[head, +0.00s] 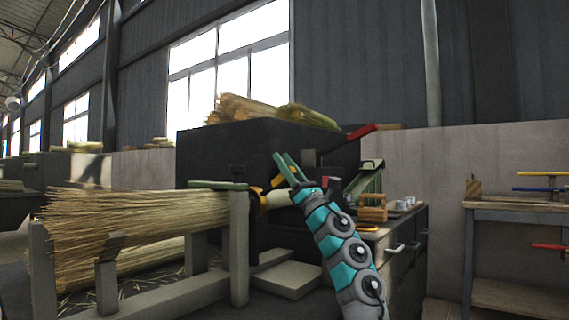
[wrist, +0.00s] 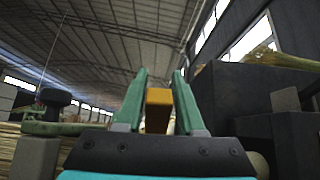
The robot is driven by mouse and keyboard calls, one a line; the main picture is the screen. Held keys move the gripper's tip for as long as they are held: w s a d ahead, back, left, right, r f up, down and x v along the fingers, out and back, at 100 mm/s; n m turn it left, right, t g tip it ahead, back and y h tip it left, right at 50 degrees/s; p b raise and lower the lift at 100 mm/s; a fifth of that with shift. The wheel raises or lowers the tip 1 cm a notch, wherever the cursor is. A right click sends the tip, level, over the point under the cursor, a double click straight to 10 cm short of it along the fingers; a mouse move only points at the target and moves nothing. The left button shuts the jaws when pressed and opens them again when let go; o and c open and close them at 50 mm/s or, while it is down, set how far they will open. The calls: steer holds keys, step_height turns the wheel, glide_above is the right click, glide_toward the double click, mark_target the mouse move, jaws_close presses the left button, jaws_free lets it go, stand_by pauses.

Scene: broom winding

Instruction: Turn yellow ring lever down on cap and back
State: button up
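The yellow ring (head: 259,200) sits around the pale shaft at the right end of the straw bundle. Its yellow lever (head: 277,180) sticks up and right beside my gripper (head: 286,168). In the wrist view, the orange-yellow lever end (wrist: 158,108) shows between the two green fingers (wrist: 160,85). The fingers stand apart with narrow gaps on either side of it, so my gripper looks open around or just behind the lever. Whether they touch it is not clear. I cannot clearly make out the cap.
The straw bundle (head: 120,225) lies on a wooden frame (head: 239,250). A dark block (head: 240,150) with straw on top stands behind my gripper. A red-handled lever (head: 361,131) and a drawer cabinet (head: 405,250) are at the right. A workbench (head: 515,213) stands far right.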

steer(key=o, duration=0.3)
steer(key=shift+s, duration=0.1)
steer(key=b+v, duration=0.3)
steer(key=v, duration=0.4)
steer(key=shift+d+f, duration=0.2)
steer(key=shift+f, duration=0.1)
steer(key=shift+s, duration=0.1)
stand_by(0.3)
